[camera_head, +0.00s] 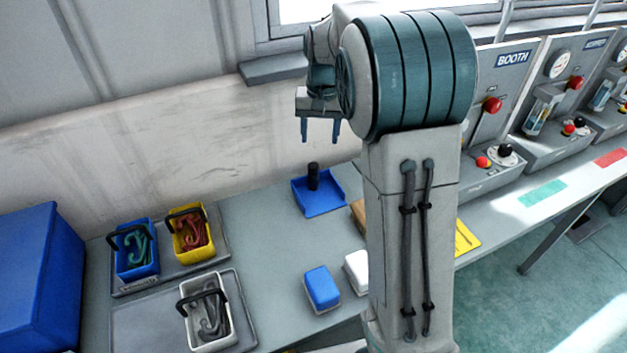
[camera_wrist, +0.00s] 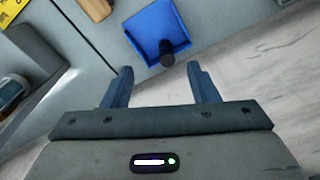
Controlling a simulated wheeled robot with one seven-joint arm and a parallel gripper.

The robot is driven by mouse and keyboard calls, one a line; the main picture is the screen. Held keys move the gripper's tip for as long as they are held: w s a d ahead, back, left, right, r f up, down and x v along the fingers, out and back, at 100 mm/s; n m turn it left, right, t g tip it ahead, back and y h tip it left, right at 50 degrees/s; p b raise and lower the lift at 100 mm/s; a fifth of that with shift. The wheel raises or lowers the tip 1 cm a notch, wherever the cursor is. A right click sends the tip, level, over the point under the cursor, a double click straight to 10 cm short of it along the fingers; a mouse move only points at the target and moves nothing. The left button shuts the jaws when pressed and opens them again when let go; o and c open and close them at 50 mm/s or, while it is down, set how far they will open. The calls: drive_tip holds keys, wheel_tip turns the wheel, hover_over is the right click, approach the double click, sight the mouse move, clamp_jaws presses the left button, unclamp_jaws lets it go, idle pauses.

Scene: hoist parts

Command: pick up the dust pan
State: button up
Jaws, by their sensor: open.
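The blue dust pan (camera_head: 322,202) lies on the grey table near the wall, with a short black upright handle (camera_head: 313,175) at its back edge. In the wrist view the blue pan (camera_wrist: 155,25) lies beyond my fingertips, and its black handle (camera_wrist: 167,54) points toward the camera. My gripper (camera_head: 320,130) is open and empty, above the table and apart from the dust pan. In the wrist view my gripper (camera_wrist: 162,78) has its two fingers spread, with the handle showing between and just past their tips.
A blue block (camera_head: 322,288) and a white block (camera_head: 357,268) lie nearer the front. Blue (camera_head: 137,262), yellow (camera_head: 194,240) and white (camera_head: 209,318) baskets of hooks stand at left. Control boxes (camera_head: 480,175) stand at right. The wall (camera_head: 230,140) is close behind the pan.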

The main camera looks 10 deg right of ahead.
approach(313, 165)
drive_tip(key=shift+g, duration=0.3)
wheel_tip(313, 165, down, 5)
drive_tip(key=shift+s+a+f+p, duration=0.15)
drive_tip(key=shift+s+f+p, duration=0.05)
drive_tip(key=shift+p, duration=0.35)
drive_tip(key=shift+w+f+p, duration=0.2)
drive_tip(key=shift+f+p, duration=0.15)
drive_tip(key=shift+f, duration=0.95)
drive_tip(key=shift+w+f+p, duration=0.2)
drive_tip(key=shift+f+p, duration=0.15)
drive_tip(key=shift+f, duration=1)
clamp_jaws()
